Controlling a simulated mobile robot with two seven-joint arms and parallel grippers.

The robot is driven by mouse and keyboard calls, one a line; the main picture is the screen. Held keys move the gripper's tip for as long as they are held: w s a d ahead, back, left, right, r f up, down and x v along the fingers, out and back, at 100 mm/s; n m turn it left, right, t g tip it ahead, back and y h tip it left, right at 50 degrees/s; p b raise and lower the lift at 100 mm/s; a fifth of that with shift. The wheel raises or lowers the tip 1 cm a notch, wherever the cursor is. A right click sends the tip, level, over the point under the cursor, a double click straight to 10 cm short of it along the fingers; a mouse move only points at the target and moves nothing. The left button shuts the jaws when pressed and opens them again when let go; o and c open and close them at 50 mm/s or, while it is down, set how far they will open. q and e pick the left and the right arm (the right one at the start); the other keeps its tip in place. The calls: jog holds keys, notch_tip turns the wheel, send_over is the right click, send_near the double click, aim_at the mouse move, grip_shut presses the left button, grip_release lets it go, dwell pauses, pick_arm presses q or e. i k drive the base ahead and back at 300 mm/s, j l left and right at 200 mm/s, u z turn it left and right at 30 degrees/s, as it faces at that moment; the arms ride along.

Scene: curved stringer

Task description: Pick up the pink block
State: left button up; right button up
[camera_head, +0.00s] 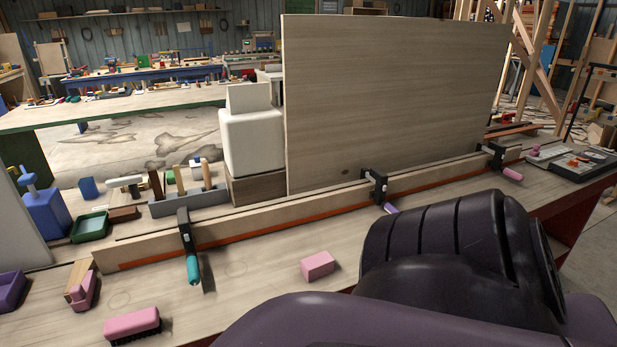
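A small pink block (318,265) lies on the wooden workbench (240,290), in front of the long wooden strip. It is just left of my dark purple arm, which fills the lower right of the head view. The block's visible faces are clear and nothing touches it. A pink-backed brush (132,325) with dark bristles lies at the front left of the bench. Neither gripper can be seen; only arm links show.
A long wooden strip (240,220) with clamps runs along the bench, the nearest with a teal handle (193,269). A tall wooden board (390,100) stands behind it. A tool holder (190,203) and green tray (90,226) stand at left. Bench between brush and block is clear.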

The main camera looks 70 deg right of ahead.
aim_at(318, 265)
jog(key=z, duration=2.25)
